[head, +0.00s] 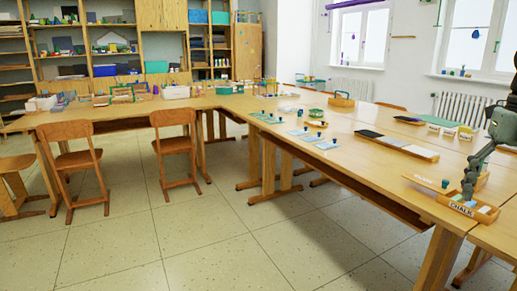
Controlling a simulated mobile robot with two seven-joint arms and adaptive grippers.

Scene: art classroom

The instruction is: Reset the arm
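My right arm comes in from the right edge. Its dark gripper (468,187) points down at a wooden tray labelled CHALK (486,214) at the near right end of the long table. The fingertips are at or just above the tray's inside; I cannot tell whether they touch anything. The fingers are too small to tell whether they are apart or hold something. My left gripper is not in view.
The long wooden table (340,165) carries a flat tray (431,183), a long tray with a white sheet (397,146), blue cards (320,143) and a wooden caddy (342,99). Chairs (173,145) stand at left. The tiled floor (215,235) in front is clear.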

